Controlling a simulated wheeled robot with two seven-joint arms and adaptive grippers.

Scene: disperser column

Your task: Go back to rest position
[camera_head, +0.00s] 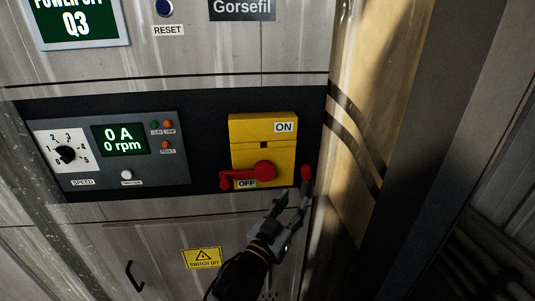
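A yellow switch box (264,135) with a red rotary handle (254,173) is mounted on the dark panel. The handle lies about horizontal, just above the OFF label; the ON label is at the top right.
A door handle (133,276) sticks out at the lower left, near a yellow warning label (202,258). A cabinet edge (400,150) rises at the right.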

